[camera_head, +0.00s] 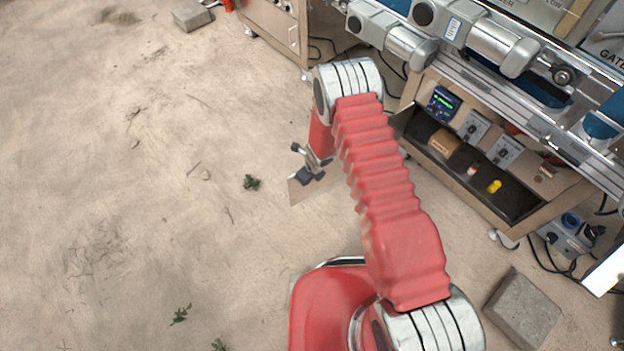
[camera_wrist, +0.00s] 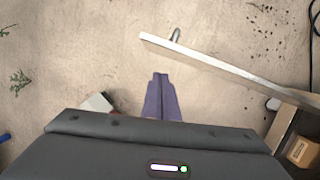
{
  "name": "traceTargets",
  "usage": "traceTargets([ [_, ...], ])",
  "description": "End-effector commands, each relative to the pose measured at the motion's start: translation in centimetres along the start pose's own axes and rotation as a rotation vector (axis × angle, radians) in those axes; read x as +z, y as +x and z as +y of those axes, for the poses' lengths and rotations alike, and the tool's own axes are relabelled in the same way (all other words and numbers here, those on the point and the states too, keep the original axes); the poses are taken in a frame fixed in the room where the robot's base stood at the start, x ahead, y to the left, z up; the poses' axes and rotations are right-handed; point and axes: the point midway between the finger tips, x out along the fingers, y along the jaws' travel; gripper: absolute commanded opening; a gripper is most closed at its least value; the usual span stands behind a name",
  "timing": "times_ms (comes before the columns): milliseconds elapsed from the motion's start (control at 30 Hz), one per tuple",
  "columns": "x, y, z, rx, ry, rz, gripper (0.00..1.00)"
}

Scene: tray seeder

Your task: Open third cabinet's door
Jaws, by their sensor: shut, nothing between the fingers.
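The cabinet (camera_head: 515,222) at the right has an uncovered front with a dark interior. A flat door panel (camera_head: 298,190) stands swung outward from its left side, partly hidden behind my arm. In the wrist view the door (camera_wrist: 230,69) runs from upper middle to the right edge, with a small metal handle (camera_wrist: 176,34) on its far face. My gripper (camera_wrist: 160,76) is shut and empty, on the cabinet-interior side of the door, with a visible gap to the panel. Its dark end also shows in the head view (camera_head: 311,174), near the door's free end.
The cabinet holds a brown box (camera_head: 444,143), a yellow item (camera_head: 494,186) and control panels. Another wooden cabinet (camera_head: 277,32) stands at the top. A concrete block (camera_head: 522,308) lies lower right, beside cables and a power box. Sandy floor at left is mostly clear.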

Motion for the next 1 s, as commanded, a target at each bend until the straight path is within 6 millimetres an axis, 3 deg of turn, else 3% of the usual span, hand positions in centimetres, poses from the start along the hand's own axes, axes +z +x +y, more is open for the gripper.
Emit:
traceTargets([
  [933,-3.2,-0.7,-0.1,0.0,0.003,0.001,0.0],
  [1000,-3.1,-1.5,-0.1,-0.001,0.002,-0.001,0.0],
])
